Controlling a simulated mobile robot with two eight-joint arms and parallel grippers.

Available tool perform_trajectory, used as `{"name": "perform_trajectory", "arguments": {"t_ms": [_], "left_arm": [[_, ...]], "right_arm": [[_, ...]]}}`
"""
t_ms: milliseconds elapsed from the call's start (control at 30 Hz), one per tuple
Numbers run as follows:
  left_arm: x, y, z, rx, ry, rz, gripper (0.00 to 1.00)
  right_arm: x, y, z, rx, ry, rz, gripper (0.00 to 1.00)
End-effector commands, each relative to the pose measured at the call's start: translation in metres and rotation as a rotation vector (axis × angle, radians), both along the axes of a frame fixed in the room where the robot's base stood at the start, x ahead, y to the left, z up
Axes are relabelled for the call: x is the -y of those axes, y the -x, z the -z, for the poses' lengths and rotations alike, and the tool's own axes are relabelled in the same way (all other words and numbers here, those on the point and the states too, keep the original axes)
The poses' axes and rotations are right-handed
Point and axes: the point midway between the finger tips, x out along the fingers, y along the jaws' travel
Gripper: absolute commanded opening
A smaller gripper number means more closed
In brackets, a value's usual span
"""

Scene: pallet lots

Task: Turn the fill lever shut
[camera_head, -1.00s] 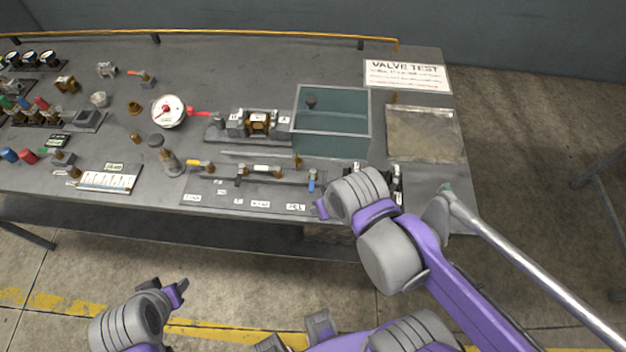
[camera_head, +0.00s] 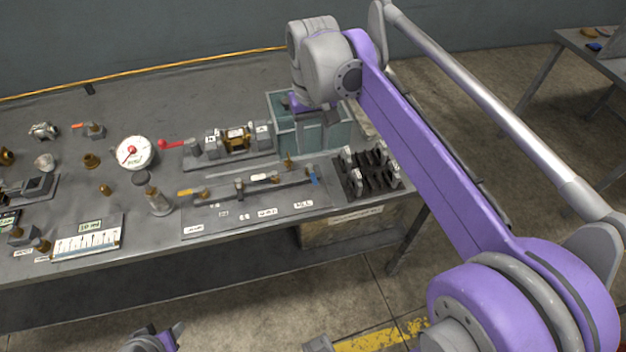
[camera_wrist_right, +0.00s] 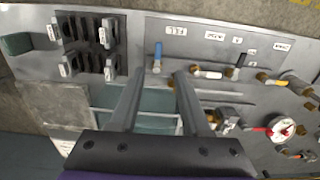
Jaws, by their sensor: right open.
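The fill lever (camera_head: 314,180) is a small blue handle at the right end of the pipe panel (camera_head: 220,221), above the white FILL label (camera_head: 303,204). In the right wrist view the blue lever (camera_wrist_right: 157,52) stands upright in the picture beside its upside-down label (camera_wrist_right: 175,31). My right gripper (camera_wrist_right: 161,73) is open and empty. Its fingertips flank the lever's lower end in that view, seemingly apart from it; the height gap is unclear. In the head view my right wrist hides most of this gripper, over the tank. My left gripper (camera_head: 164,340) is cut off at the bottom edge.
The glass tank (camera_head: 340,135) stands behind the panel, partly hidden by my right wrist. A black rack (camera_head: 368,174) is right of the lever. A gauge (camera_head: 134,152) and red-handled valve (camera_head: 172,144) are to the left. The floor in front is clear.

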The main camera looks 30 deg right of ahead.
Motion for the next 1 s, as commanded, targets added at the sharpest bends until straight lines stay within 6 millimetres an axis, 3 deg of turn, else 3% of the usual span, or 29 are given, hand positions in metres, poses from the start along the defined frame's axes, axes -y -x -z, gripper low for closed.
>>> {"name": "perform_trajectory", "arguments": {"t_ms": [133,267,700,1000], "left_arm": [[0.0,0.0,0.002,-0.001,0.0,0.0,0.5],[0.0,0.001,0.003,-0.001,0.0,0.0,0.5],[0.0,0.002,0.012,-0.004,0.0,0.0,0.5],[0.0,0.002,0.013,-0.004,0.0,0.0,0.5]], "right_arm": [[0.002,-0.003,0.003,-0.01,-0.001,0.005,0.47],[0.002,-0.003,0.018,-0.01,-0.002,0.005,0.47],[0.002,-0.003,0.094,-0.009,-0.002,0.004,0.47],[0.002,-0.002,0.107,-0.008,-0.002,0.004,0.47]]}}
